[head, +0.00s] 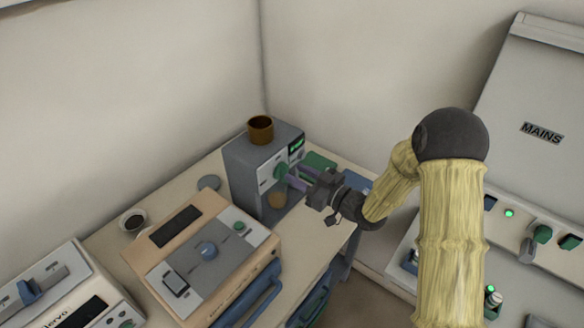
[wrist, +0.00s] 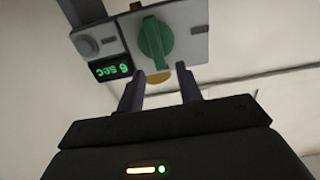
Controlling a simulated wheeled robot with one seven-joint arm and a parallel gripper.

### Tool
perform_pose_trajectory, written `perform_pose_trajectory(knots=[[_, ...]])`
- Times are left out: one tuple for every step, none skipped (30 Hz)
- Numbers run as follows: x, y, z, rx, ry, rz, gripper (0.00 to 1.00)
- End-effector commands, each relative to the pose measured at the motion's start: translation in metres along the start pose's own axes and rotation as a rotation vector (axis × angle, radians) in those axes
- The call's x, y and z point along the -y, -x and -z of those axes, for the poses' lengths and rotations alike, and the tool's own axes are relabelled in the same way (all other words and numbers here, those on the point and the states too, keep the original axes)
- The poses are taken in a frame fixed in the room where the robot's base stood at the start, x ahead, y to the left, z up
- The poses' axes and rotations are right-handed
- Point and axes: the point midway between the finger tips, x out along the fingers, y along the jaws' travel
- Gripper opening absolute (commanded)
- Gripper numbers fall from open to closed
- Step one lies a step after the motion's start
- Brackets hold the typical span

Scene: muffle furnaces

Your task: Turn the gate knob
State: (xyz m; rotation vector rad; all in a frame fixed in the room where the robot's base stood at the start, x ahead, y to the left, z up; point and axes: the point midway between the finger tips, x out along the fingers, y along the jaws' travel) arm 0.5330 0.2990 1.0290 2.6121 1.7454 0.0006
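A green knob (head: 281,172) sits on the front of a grey box-shaped machine (head: 252,168); I see no label naming it the gate knob. In the wrist view the green knob (wrist: 156,43) has a raised bar standing nearly upright, slightly tilted. My gripper (head: 297,178) is right in front of the machine, pointing at the knob. In the wrist view my gripper (wrist: 159,70) has its two fingers apart with nothing between them. The knob lies just beyond the fingertips, and I see no contact.
A brown cup (head: 260,129) stands on the machine. A green display (wrist: 111,70) reading "6 sec" and a grey button (wrist: 88,45) are beside the knob. An orange-and-grey device (head: 205,255) stands nearer on the bench. A panel marked MAINS (head: 541,132) is at right.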

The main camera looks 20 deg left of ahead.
Motion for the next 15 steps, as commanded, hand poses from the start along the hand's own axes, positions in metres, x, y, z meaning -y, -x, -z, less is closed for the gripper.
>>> perform_pose_trajectory(knots=[[0.001, -0.009, 0.001, 0.000, 0.001, 0.004, 0.35], [0.001, -0.013, 0.001, 0.001, 0.000, 0.003, 0.35], [0.000, -0.018, 0.001, 0.000, 0.000, 0.002, 0.35], [0.000, -0.021, 0.001, 0.000, 0.000, 0.002, 0.35], [0.001, -0.023, 0.001, 0.000, -0.001, 0.002, 0.35], [0.001, -0.026, 0.001, 0.000, -0.001, 0.002, 0.35], [0.000, -0.027, 0.001, 0.000, 0.000, 0.002, 0.35], [0.000, -0.028, 0.000, 0.000, 0.000, 0.001, 0.35], [0.000, -0.029, 0.000, 0.000, -0.001, 0.000, 0.35], [0.000, -0.029, 0.000, 0.001, -0.001, 0.000, 0.35], [0.000, -0.029, 0.000, 0.001, -0.001, 0.000, 0.35], [0.000, -0.029, 0.000, 0.001, -0.001, 0.000, 0.35], [0.000, -0.029, 0.000, 0.001, -0.001, 0.000, 0.35], [0.000, -0.029, 0.000, 0.001, -0.001, 0.000, 0.35], [0.000, -0.028, 0.000, 0.001, -0.001, 0.000, 0.35]])
